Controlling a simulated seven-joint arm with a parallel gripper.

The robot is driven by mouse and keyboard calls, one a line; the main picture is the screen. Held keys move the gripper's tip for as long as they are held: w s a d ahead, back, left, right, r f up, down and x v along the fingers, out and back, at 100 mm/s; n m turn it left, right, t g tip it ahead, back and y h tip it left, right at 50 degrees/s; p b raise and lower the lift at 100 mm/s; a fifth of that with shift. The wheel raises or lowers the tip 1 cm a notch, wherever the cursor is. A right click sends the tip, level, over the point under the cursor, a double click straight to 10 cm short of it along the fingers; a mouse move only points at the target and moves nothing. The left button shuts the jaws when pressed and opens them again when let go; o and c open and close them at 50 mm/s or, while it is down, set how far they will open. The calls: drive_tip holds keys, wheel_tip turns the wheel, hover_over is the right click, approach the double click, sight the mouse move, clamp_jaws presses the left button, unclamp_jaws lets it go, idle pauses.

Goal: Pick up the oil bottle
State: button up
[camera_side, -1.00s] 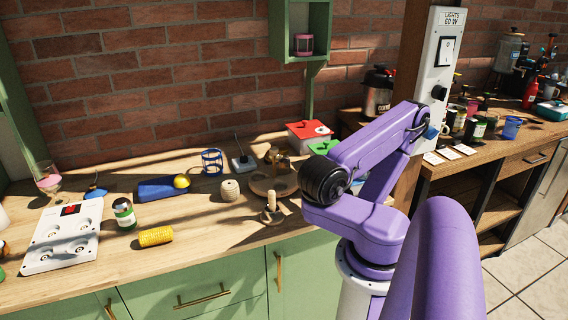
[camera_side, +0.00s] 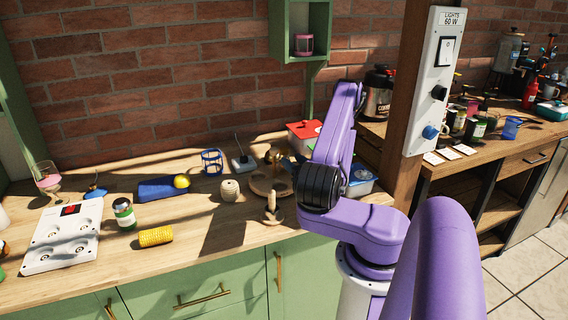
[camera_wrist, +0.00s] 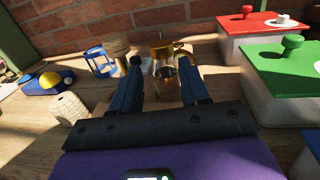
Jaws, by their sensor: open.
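A glass bottle with a golden top, seemingly the oil bottle (camera_wrist: 163,82), stands upright ahead of my gripper (camera_wrist: 160,62) in the wrist view. It shows between the two dark fingers, which are open and spread to either side of it. I cannot tell how far in front of the fingertips it is. In the side view, a golden-topped item that looks like the same bottle (camera_side: 274,157) stands by the round wooden stand (camera_side: 262,188), just left of my arm.
Boxes with a red lid (camera_wrist: 257,24) and a green lid (camera_wrist: 284,68) stand close on the right. A candlestick (camera_side: 271,210) stands near the counter's front edge.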

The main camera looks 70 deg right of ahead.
sight(286, 155)
drive_tip(key=shift+x, duration=3.3)
drive_tip(key=shift+d, duration=0.1)
drive_tip(key=shift+s, duration=0.1)
drive_tip(key=c, duration=0.8)
